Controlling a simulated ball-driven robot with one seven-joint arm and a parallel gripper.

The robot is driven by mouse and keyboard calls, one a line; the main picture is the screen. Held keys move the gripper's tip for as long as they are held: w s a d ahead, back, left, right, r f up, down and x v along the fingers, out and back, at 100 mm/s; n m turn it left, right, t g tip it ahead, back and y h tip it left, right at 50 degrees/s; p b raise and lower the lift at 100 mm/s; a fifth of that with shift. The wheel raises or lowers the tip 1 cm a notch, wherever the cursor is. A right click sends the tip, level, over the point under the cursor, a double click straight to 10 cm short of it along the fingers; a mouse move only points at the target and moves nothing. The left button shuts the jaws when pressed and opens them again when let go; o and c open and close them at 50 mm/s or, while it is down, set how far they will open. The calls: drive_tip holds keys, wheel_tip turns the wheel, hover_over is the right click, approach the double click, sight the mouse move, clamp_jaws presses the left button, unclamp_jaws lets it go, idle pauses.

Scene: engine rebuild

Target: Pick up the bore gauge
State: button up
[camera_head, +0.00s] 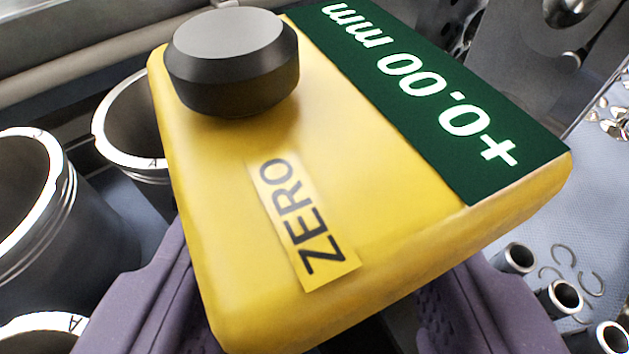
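The bore gauge (340,180) fills the middle of the view, very close to the camera. It has a yellow box body, a black knob at the upper left, a ZERO label and a green display reading +0.00 mm. It lies turned at an angle in the picture. My gripper (318,318) shows as two purple fingers at the bottom, one on each side of the gauge body. The body covers the fingertips and everything between them. I cannot tell whether the fingers touch the gauge. Any lower part of the gauge is hidden.
Several metal cylinder sleeves (92,225) with bright rims stand at the left, close to the left finger. Small metal tubes (563,298) and thin rings (590,283) lie on a blue surface (590,185) at the right. Grey metal parts (535,45) stand behind at the upper right.

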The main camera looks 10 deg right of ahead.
drive_tip(key=shift+w+d+f, duration=0.2)
drive_tip(key=shift+w+f, duration=0.05)
drive_tip(key=shift+w, duration=0.35)
clamp_jaws()
drive_tip(key=shift+r, duration=0.1)
